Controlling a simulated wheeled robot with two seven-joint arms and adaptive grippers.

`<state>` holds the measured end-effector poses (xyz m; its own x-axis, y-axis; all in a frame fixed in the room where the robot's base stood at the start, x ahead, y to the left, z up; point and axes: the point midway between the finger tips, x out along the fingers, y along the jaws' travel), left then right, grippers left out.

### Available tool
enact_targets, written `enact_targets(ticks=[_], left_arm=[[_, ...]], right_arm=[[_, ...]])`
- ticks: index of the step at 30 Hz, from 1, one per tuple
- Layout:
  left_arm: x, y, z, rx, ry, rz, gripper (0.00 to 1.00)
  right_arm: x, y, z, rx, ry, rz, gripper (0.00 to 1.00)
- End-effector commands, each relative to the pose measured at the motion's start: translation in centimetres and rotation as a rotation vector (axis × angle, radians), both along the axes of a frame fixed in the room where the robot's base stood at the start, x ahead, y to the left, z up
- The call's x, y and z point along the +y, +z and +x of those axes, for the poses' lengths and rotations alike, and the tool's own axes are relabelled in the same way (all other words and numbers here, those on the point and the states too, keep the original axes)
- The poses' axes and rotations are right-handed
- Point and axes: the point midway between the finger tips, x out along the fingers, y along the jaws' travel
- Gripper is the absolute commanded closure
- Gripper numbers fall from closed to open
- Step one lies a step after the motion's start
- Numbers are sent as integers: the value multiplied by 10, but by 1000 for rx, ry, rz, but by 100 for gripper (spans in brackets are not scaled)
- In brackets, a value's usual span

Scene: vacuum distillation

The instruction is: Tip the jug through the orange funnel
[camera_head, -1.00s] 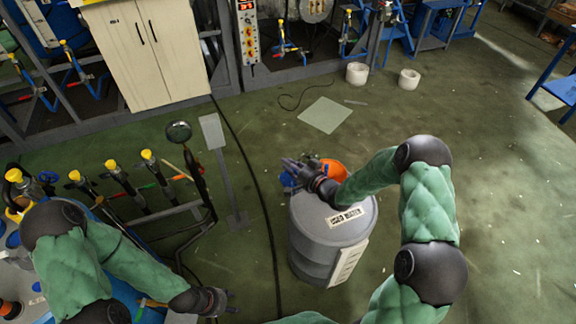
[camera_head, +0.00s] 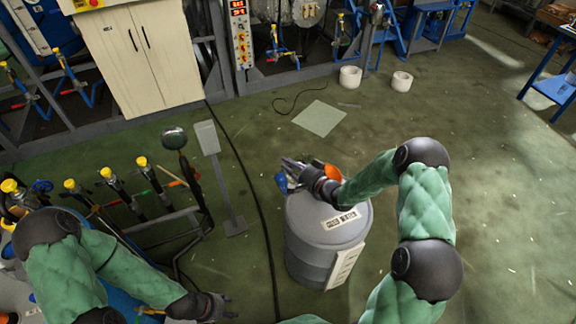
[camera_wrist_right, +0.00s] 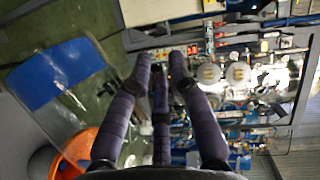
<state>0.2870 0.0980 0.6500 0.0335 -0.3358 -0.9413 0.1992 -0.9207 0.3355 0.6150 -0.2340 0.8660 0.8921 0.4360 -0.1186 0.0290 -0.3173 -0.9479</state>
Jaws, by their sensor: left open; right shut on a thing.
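The orange funnel (camera_head: 333,173) sits on top of the grey drum, partly hidden behind my right gripper. It also shows at the lower left of the right wrist view (camera_wrist_right: 78,146). The jug, clear with blue in it, shows as a small blue patch (camera_head: 281,183) beside my right gripper (camera_head: 292,165), and large at the left of the wrist view (camera_wrist_right: 58,78). My right gripper is shut on the jug above the drum's edge; the grip itself is not clear. The jug's mouth and any flow cannot be made out. My left gripper (camera_head: 222,306) is open and empty at the bottom left.
The grey drum (camera_head: 310,245) with a white label stands on the green floor. A rack of yellow-capped valves (camera_head: 107,173) and a grey stand (camera_head: 220,180) are to its left. Two white pots (camera_head: 350,77) and a flat sheet (camera_head: 319,118) lie behind on open floor.

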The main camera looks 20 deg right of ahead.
Motion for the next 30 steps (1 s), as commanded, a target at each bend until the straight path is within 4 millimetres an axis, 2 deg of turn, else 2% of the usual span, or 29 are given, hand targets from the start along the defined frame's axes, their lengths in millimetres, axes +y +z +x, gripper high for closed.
enact_targets(ticks=[30], left_arm=[[0, 10, 0, 0, 0, 0, 52]], right_arm=[[-22, 18, 2, 12, -1, 173, 100]])
